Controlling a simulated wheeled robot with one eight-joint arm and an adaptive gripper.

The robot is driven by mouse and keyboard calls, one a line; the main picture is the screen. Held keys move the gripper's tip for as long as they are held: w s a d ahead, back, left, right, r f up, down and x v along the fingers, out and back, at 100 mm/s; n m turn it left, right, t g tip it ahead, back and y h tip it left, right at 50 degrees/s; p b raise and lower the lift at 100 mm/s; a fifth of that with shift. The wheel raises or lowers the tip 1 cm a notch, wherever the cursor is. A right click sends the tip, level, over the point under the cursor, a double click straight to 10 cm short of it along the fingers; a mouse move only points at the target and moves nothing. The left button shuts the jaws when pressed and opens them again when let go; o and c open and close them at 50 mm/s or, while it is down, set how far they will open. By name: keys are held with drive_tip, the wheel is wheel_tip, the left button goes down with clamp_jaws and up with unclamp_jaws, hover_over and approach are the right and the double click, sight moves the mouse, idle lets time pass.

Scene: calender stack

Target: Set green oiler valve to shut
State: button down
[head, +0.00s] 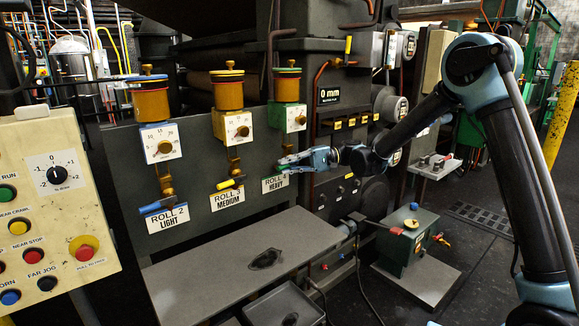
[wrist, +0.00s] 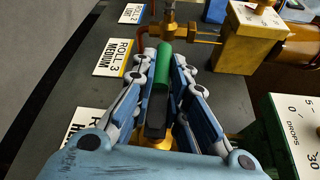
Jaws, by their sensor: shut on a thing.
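The green oiler is the right one of the row, with a brass cup, a white dial (head: 296,118) and a green base. It hangs above the label "ROLL 4 HEAVY" (head: 275,184). Its green valve handle (wrist: 163,68) shows in the wrist view as a rounded green grip between my fingers. My gripper (wrist: 163,62) is shut on this handle, with one finger along each side. In the head view my gripper (head: 286,161) reaches in from the right at the valve and mostly hides the handle. The valve's pivot is partly hidden, and I cannot tell its setting.
The yellow valve handle (head: 230,183) and blue valve handle (head: 160,205) sit left of my gripper. A grey shelf (head: 215,270) juts out below. A control panel (head: 55,200) stands at left. A green box (head: 407,240) stands on the floor at right.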

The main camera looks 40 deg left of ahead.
drive_tip(key=shift+w+d, duration=0.1)
drive_tip(key=shift+w, duration=0.15)
drive_tip(key=c, duration=1.6)
unclamp_jaws()
drive_tip(key=shift+s, duration=0.1)
drive_tip(key=v, duration=1.2)
drive_tip(key=shift+f, duration=0.1)
drive_tip(key=shift+d, duration=0.1)
